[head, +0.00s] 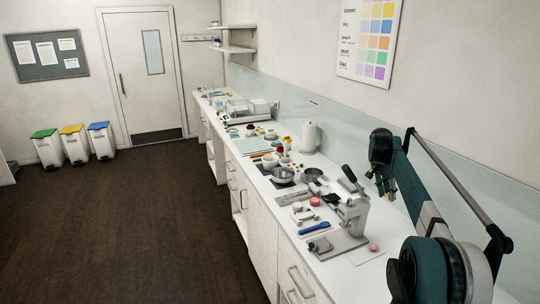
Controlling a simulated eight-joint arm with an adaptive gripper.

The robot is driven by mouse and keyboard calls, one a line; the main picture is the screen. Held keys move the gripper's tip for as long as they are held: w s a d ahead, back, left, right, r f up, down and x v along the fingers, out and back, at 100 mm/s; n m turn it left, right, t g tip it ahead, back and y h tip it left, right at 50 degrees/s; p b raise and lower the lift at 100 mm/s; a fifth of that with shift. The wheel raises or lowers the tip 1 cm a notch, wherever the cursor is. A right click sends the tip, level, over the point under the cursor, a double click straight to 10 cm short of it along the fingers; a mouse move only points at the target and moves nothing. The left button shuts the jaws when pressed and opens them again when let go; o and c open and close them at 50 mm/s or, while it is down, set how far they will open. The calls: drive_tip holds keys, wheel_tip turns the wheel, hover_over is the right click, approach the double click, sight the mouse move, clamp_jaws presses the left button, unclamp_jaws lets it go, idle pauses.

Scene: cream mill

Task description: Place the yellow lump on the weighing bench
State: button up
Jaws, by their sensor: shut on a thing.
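My gripper (387,187) is at the right, above the back edge of the long white counter (345,277), near the wall. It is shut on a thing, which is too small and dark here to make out. I cannot pick out the yellow lump for certain. A small yellow item (286,140) stands among the jars mid-counter, but its shape is unclear. No part of the counter is marked as the weighing bench. Its far stretch carries pale box-shaped equipment (257,107) and a low tray.
A grey press-like stand (353,218), a pink round piece (314,202), a blue tool (314,228) and a metal bowl (271,160) crowd the near counter. The brown floor (130,230) is clear left of the counter.

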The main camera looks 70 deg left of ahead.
drive_tip(key=s+a+f, duration=0.3)
drive_tip(key=s+a, duration=0.5)
drive_tip(key=s, duration=0.2)
drive_tip(key=s+a+f, duration=0.3)
drive_tip(key=s+a, duration=0.6)
drive_tip(key=s, duration=0.1)
drive_tip(key=shift+s+a+p, duration=0.3)
drive_tip(key=shift+p, duration=0.1)
drive_tip(key=shift+f, duration=0.1)
drive_tip(key=shift+f, duration=3.1)
drive_tip(key=shift+f, duration=0.1)
drive_tip(key=shift+f, duration=1.8)
drive_tip(key=shift+f, duration=0.1)
